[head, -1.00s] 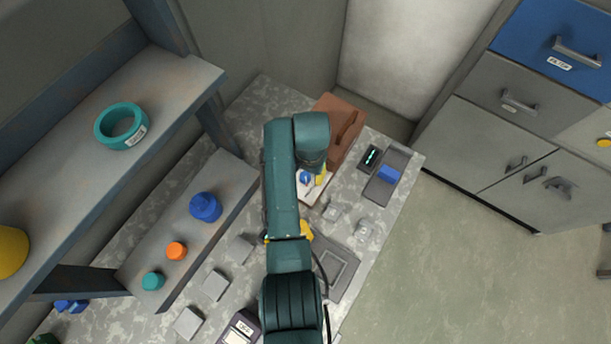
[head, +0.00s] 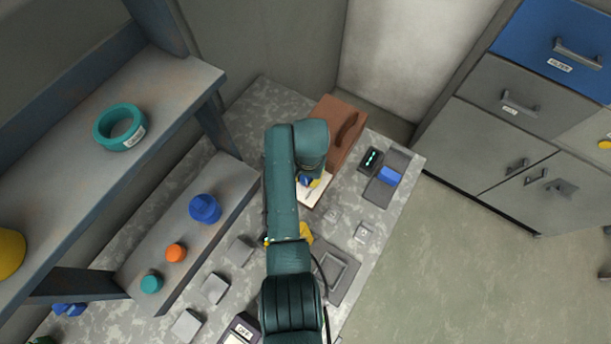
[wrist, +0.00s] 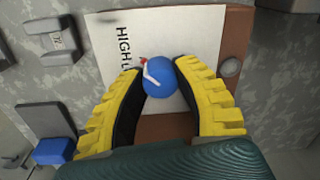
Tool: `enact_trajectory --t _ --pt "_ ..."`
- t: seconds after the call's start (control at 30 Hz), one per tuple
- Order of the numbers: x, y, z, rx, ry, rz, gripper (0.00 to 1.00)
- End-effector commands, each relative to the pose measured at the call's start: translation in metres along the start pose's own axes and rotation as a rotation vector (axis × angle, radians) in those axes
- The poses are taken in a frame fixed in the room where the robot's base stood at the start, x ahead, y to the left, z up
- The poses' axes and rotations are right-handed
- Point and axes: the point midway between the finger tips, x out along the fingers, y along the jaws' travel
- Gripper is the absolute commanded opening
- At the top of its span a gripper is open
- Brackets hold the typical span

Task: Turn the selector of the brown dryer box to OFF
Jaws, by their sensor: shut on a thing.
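The brown dryer box (head: 350,120) stands at the back of the bench in the head view, with a white label panel on its near part. In the wrist view the panel (wrist: 190,30) shows "HIGH" and partly hidden lettering. The selector is a round blue knob (wrist: 165,83) with a white pointer and a red tip; the pointer aims to the upper left, towards the "HIGH" side. My gripper (wrist: 160,80) has its yellow, black-lined fingers on either side of the knob and is shut on it. In the head view my arm hides most of the gripper. The OFF mark is not readable.
A small black display (head: 370,159) and a grey holder with a blue part (head: 389,176) are right of the box. Grey blocks and a tray (head: 338,275) are on the bench. A shelf with a teal ring (head: 119,126) is at left.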

Motion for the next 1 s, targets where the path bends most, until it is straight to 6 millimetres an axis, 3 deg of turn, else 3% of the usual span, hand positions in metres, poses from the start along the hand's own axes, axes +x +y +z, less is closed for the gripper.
enact_trajectory --t 0.37,1.0 --pt "-0.0012 0.0004 0.0000 -0.173 -0.012 0.001 0.00" --pt "0.0008 0.0001 -0.0005 -0.769 -0.044 0.000 0.00"
